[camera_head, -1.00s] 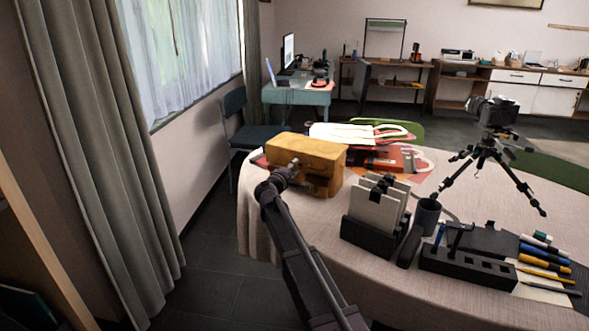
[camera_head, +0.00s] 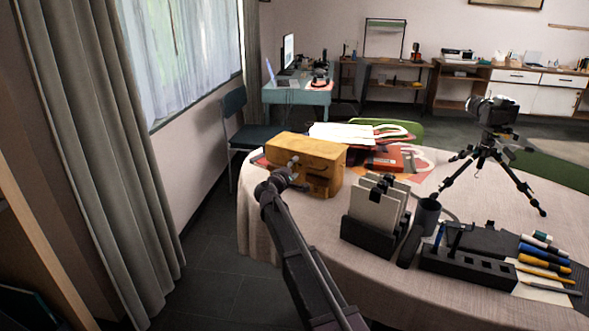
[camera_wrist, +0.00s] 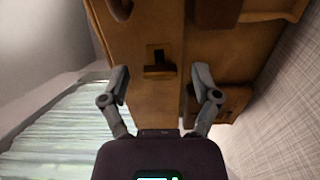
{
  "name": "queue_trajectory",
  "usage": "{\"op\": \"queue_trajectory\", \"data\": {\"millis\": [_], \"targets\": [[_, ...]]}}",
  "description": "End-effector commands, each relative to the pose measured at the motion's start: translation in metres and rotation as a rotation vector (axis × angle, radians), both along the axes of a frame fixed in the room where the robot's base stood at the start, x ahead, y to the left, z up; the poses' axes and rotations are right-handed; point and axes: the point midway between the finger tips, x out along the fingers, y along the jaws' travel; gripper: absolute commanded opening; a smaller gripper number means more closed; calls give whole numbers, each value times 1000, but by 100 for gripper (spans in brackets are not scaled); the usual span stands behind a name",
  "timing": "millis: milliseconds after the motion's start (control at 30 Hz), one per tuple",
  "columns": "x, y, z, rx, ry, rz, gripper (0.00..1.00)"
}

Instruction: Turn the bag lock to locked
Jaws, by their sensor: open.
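The tan leather bag (camera_head: 312,152) stands at the left end of the table. In the wrist view the bag (camera_wrist: 215,55) fills the upper middle. The bag lock (camera_wrist: 159,65), a small dark turning piece in a slot on a brown patch, shows just beyond my gripper. My gripper (camera_wrist: 160,80) is open, with one finger on each side of the lock and nothing between them but the view of the bag. I cannot tell whether the fingertips touch the bag. In the head view my gripper (camera_head: 294,164) is at the bag's near face and hides part of it.
The table (camera_head: 300,226) has a pale cloth. A camera on a tripod (camera_head: 487,150) stands further right. Papers and a white tote (camera_head: 352,134) lie behind the bag.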

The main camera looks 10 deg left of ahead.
Motion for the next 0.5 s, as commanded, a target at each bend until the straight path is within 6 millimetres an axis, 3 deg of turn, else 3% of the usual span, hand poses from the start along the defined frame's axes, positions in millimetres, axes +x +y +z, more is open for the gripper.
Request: {"op": "queue_trajectory", "data": {"millis": [267, 500], "targets": [[-5, 2, 0, 0, 0, 0, 80], [-26, 10, 0, 0, 0, 2, 80]]}}
